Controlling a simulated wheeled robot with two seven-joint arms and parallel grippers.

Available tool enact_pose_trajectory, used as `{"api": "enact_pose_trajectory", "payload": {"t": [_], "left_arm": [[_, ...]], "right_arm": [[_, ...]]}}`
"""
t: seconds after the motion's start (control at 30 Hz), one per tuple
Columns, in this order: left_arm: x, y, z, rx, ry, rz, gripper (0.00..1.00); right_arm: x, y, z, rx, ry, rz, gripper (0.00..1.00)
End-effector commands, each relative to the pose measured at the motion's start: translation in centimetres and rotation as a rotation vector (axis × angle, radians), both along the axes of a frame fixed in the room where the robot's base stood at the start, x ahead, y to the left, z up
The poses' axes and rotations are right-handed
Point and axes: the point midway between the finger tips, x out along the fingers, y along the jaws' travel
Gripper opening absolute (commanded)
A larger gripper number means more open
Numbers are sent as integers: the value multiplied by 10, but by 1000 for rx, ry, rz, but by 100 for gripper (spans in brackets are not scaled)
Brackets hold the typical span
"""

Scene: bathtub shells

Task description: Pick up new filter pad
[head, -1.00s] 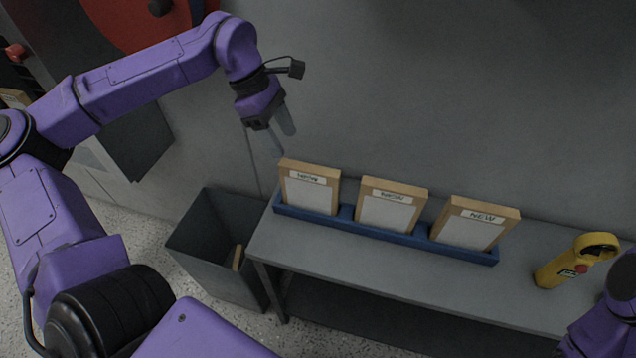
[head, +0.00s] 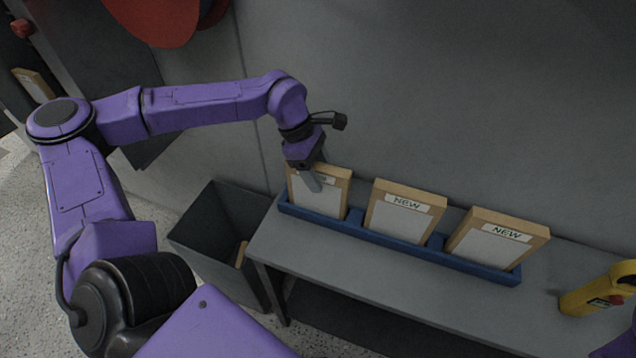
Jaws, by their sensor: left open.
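Three filter pads with tan frames and white faces stand upright in a blue rack on the grey bench. The left pad (head: 318,202) is partly covered by my left gripper (head: 312,182). The middle pad (head: 400,218) and the right pad (head: 490,248) carry labels reading NEW. The left pad's label is mostly hidden. My left gripper is open, with its fingers pointing down at the left pad's upper part; I cannot tell whether they touch it. A bit of my right arm shows at the lower right edge, but its gripper is out of view.
The blue rack (head: 370,236) sits on the grey bench (head: 400,288). A dark open bin (head: 215,255) with a tan-edged piece inside stands left of the bench. A yellow handheld device (head: 590,295) is at the bench's right. A grey wall rises behind.

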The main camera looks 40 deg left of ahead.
Motion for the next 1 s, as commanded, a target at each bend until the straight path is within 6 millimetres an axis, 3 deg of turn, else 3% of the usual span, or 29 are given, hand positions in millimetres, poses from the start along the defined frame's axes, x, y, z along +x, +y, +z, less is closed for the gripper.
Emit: {"api": "enact_pose_trajectory", "payload": {"t": [0.13, 1.0], "left_arm": [[1, -5, -11, 0, 0, -1, 60], [2, -5, -16, 0, -1, -3, 60]], "right_arm": [[0, 0, 1, 0, 0, 0, 0], [0, 0, 2, 0, 0, 0, 0]]}}
